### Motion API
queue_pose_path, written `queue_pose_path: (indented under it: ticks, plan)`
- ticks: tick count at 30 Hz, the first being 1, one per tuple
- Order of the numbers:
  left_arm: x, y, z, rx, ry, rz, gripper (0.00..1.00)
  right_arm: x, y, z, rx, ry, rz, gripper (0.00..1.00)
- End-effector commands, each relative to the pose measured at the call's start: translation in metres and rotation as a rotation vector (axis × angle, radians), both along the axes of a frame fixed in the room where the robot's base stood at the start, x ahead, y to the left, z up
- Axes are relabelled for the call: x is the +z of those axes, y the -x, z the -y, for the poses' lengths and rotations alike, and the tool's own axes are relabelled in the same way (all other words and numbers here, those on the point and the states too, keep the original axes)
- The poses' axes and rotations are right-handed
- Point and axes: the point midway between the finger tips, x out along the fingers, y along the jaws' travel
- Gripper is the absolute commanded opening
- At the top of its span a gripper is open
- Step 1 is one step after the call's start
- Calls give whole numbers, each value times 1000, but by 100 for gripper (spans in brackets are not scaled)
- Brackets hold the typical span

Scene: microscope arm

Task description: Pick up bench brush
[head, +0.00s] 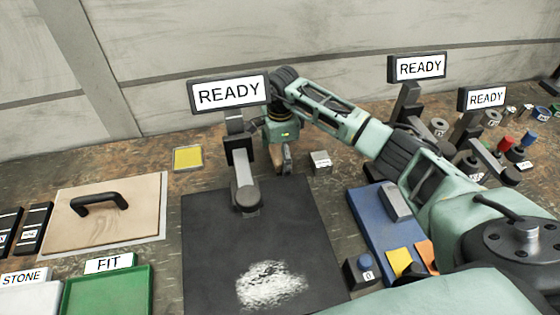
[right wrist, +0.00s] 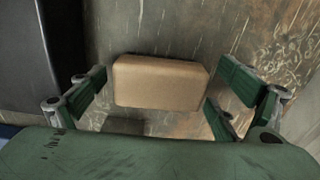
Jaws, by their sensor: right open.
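A tan, wooden-looking block with rounded edges, which appears to be the bench brush (right wrist: 160,82), lies between the fingers of my right gripper (right wrist: 162,98) in the right wrist view. The fingers stand apart on either side of it, with visible gaps. Its bristles are not visible. In the head view my right gripper (head: 282,152) points down behind the dark mat, and only a small tan part of the brush (head: 275,157) shows beside the fingers. My left gripper is not in view.
A dark mat (head: 205,270) bears a patch of white powder (head: 270,285). A post with a READY sign (head: 230,93) stands left of my gripper. A small grey block (head: 320,162) is just right of it. A blue tray (head: 375,225) lies further right.

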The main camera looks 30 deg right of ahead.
Motion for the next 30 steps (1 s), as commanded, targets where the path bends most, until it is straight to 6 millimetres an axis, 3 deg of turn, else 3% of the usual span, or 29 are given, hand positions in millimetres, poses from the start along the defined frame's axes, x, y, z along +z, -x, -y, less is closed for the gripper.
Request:
queue_pose_path:
  ticks: [4, 21, 30]
  plan:
    - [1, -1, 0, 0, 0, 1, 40, 2, 0, 0, 0, 0, 1, 91]
    - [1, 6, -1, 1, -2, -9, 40, 2, 0, 0, 0, -1, 1, 43]
    - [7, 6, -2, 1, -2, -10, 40, 12, -1, 0, 0, -1, 2, 42]
